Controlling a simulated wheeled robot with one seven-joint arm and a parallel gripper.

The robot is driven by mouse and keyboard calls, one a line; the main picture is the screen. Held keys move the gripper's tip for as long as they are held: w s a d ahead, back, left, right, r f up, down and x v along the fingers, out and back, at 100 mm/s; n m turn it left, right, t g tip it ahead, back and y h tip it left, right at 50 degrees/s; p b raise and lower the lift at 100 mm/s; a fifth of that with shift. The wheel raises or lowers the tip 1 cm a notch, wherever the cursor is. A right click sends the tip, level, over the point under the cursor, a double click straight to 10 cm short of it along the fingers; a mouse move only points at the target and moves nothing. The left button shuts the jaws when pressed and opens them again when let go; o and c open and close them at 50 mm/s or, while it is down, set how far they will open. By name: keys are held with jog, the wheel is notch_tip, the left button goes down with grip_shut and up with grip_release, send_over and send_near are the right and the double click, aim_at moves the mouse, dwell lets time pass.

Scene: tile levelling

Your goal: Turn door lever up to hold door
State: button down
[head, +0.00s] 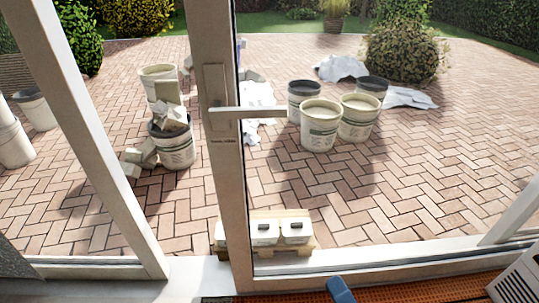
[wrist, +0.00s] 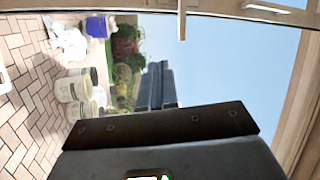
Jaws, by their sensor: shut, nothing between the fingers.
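The door lever (head: 247,109) is a pale bar on a plate on the door's upright stile (head: 229,190) in the head view. It lies about level and points right. In the wrist view, which is turned on its side, a pale bar that looks like the lever (wrist: 182,20) sticks out from the frame along the top edge. My gripper (wrist: 160,85) shows there as dark fingers, shut and empty. They appear below the bar in the picture, with a visible gap. The gripper's fingers are not seen in the head view.
Beyond the glass, several buckets (head: 319,125) stand on the brick paving. A bucket of rubble (head: 173,145) stands left of the stile. A low pallet with white boxes (head: 265,232) sits near the threshold. A white grilled box (head: 519,280) is at the lower right.

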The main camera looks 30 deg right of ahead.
aim_at(248, 109)
jog(key=w+r+m+t+h+b, duration=0.1)
jog(key=w+m+t+h+b, duration=0.2)
jog(key=w+m+h, duration=0.7)
jog(key=w+m+b, duration=0.2)
jog(key=w+m, duration=1.1)
jog(key=m, duration=0.2)
jog(key=shift+w+r+m+h, duration=0.15)
jog(key=shift+w+m+h, duration=0.25)
jog(key=shift+r, duration=0.1)
jog(key=s+a+r+p+x, duration=0.1)
jog(key=p+x, duration=0.3)
jog(key=x, duration=0.8)
jog(key=shift+s+r, duration=0.3)
jog(key=shift+r, duration=0.5)
jog(key=shift+d+n+t+y, duration=0.15)
jog(key=shift+n+t+y, duration=0.15)
jog(key=shift+n+y, duration=0.1)
